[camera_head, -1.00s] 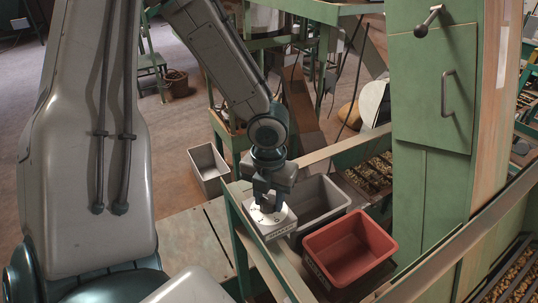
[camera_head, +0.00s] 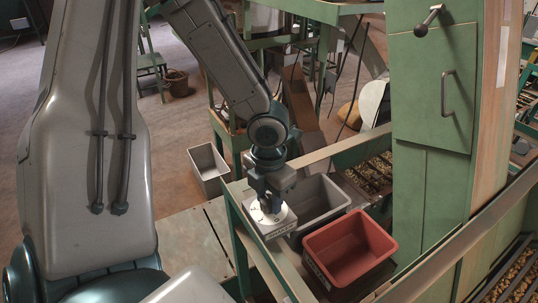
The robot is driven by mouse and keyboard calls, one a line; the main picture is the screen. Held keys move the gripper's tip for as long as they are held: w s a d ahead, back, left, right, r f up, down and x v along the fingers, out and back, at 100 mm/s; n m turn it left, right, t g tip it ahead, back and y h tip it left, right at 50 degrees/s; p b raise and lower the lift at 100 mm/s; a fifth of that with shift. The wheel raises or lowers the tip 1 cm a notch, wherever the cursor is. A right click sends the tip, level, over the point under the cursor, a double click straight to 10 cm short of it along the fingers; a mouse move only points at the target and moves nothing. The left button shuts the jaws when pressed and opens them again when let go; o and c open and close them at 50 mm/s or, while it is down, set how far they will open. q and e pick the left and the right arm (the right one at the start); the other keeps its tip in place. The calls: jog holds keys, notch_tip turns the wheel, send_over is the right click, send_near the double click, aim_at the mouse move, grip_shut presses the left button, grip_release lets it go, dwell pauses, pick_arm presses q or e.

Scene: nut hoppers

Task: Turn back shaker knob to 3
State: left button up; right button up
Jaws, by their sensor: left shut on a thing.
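The shaker knob sits on a small grey box (camera_head: 277,231) with a white round dial (camera_head: 285,217) on its top. The box is mounted on the green frame's corner, left of the bins. My left gripper (camera_head: 268,206) points down over the dial, with its fingers shut on the knob. The knob itself is mostly hidden by the fingers, and I cannot read which number it points to. My right gripper is not in view.
A grey bin (camera_head: 335,192) and a red bin (camera_head: 349,247) stand just right of the dial box. Another grey bin (camera_head: 209,169) is on the floor behind. A green cabinet (camera_head: 430,150) rises at the right. Nuts lie in trays (camera_head: 372,172) beyond the bins.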

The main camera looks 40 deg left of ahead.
aim_at(268, 199)
pick_arm(q)
jog(key=o, duration=1)
notch_tip(268, 199, up, 11)
jog(key=p, duration=0.3)
jog(key=shift+f, duration=0.1)
jog(key=shift+s, duration=0.1)
